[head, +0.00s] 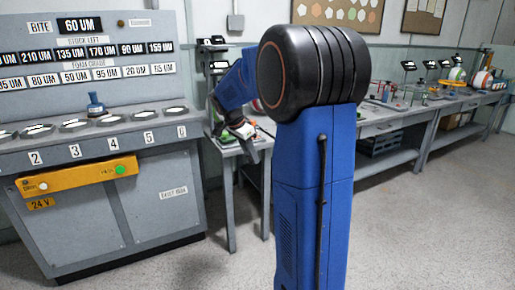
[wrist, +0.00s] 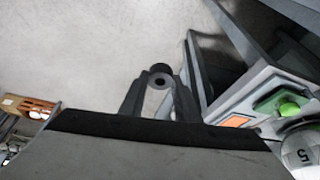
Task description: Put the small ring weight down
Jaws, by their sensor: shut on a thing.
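My gripper (wrist: 160,96) is in the middle of the wrist view, with its two dark fingers closed on the small ring weight (wrist: 160,79). In the head view my gripper (head: 252,148) is small, pointing down near the side table behind my arm. The weight cannot be made out there.
A grey console (head: 110,190) with numbered dishes and a blue object (head: 95,104) stands at left. A side table (head: 228,150) is beside it. Long workbenches (head: 400,125) run along the right. The wrist view shows a ball marked 5 (wrist: 301,152) and a green round thing (wrist: 289,109) at lower right.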

